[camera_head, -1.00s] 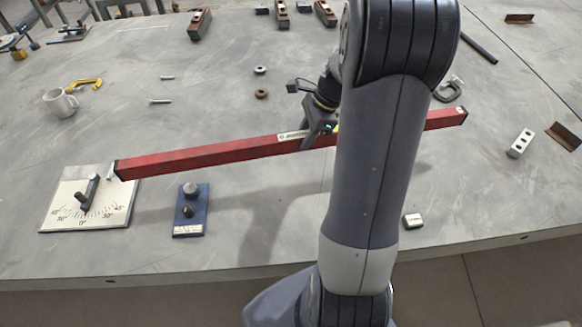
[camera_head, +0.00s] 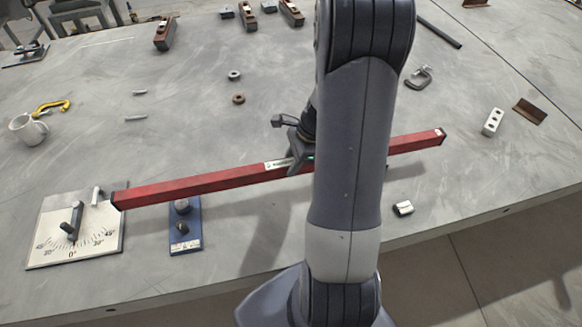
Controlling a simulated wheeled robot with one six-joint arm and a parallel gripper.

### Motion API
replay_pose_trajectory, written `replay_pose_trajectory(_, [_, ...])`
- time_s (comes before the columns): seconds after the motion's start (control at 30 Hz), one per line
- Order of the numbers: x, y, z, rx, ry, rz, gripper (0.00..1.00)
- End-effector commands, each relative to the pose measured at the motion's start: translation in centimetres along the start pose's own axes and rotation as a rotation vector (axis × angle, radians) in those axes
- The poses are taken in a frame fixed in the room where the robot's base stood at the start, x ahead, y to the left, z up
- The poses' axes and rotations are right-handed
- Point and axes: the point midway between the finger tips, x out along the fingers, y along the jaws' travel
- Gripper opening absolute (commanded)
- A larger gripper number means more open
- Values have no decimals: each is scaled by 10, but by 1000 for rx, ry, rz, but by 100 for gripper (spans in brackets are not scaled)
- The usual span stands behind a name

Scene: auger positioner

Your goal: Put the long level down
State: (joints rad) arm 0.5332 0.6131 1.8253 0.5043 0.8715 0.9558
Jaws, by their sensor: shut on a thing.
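The long red level (camera_head: 200,184) runs across the view, its left end over the right side of the white angle plate and its right end past my arm. My gripper (camera_head: 297,160) is shut on the level near its middle, with its fingers partly hidden behind my arm. A shadow on the table below suggests the level is held above the surface. My arm hides the part of the level right of the gripper.
The white angle plate (camera_head: 50,246) with its dial and lever and the blue block (camera_head: 186,240) with knobs stand at the front left. A small metal block (camera_head: 403,208) lies right of my arm.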

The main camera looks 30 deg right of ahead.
Motion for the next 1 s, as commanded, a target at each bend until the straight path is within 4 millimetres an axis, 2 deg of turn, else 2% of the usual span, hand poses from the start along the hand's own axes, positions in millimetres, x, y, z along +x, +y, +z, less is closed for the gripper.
replay_pose_trajectory(0.2, [22,0,-9,2,-1,1,0])
replay_pose_trajectory(1.0, [34,0,-14,1,-1,0,0])
